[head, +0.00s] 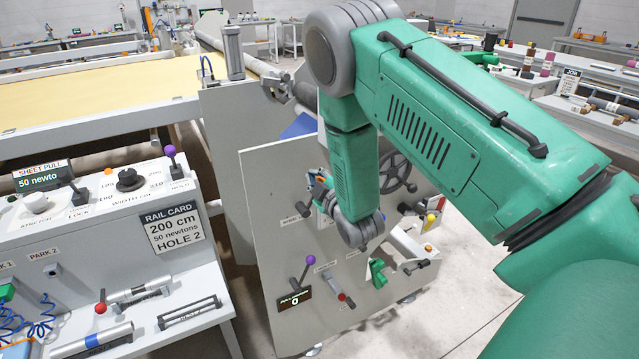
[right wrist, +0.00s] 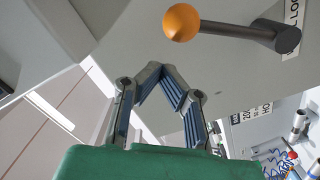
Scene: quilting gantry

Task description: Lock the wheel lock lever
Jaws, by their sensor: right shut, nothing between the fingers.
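An orange ball-ended lever (right wrist: 235,29) with a dark arm and dark round pivot shows in the right wrist view, beside a partly cut-off label reading "LOC". It looks like the wheel lock lever. My right gripper (right wrist: 160,72) is shut and empty, with its blue-padded fingertips below the orange ball and apart from it in the picture. In the head view my right gripper (head: 318,186) is small and partly covered by my own wrist, in front of the grey panel. The lever cannot be made out clearly there. My left gripper is not in view.
The grey panel (head: 270,220) carries a dark handwheel (head: 397,172), a purple-knobbed lever (head: 306,268) and a red-ended lever (head: 346,299). A control console (head: 95,215) with a rail card (head: 173,228) stands at left.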

